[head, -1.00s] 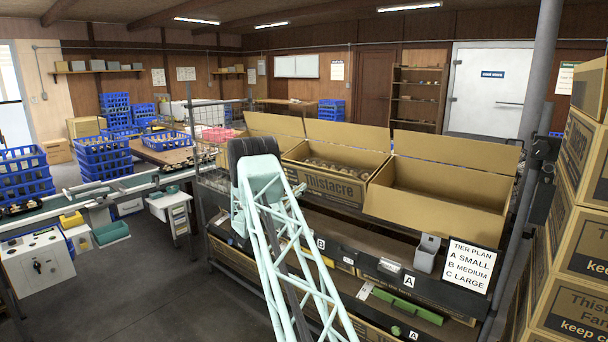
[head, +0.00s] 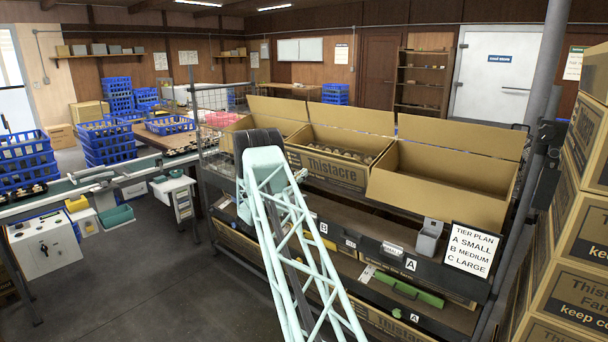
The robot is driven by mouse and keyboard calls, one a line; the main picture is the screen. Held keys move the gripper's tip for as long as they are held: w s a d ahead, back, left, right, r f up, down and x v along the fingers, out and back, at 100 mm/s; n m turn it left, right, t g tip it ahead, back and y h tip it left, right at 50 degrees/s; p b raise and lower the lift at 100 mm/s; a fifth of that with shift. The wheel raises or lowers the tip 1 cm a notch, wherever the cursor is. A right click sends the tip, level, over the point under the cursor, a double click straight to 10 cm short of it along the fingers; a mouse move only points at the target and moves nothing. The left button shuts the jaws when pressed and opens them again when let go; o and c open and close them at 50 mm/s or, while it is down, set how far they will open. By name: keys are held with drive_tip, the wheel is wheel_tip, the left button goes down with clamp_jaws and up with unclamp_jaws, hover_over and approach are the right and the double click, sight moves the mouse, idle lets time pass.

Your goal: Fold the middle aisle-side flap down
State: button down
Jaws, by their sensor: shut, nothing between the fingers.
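The middle carton (head: 326,173), printed "Thistacre", stands on the upper tier between two other cartons. Brown mushrooms (head: 345,154) show inside it. Its far flap (head: 350,117) stands up, leaning back. I cannot make out a separate aisle-side flap; the printed near face shows, partly covered at its left by my arm. My pale green lattice arm (head: 285,240) reaches up from the lower edge to a dark joint (head: 258,143) in front of the left and middle cartons.
The right carton (head: 440,195) is open and looks empty, far flap raised. The left carton (head: 232,130) is partly hidden. A tier plan sign (head: 472,250) and grey holder (head: 428,237) stand at the rack front. A post (head: 543,75) and stacked cartons (head: 578,235) bound the right.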

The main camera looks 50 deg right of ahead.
drive_tip(key=r+b+x, duration=0.2)
drive_tip(key=x, duration=0.9)
drive_tip(key=shift+r, duration=0.4)
drive_tip(key=shift+a, duration=0.1)
drive_tip(key=shift+w+r, duration=0.1)
drive_tip(key=shift+r, duration=0.15)
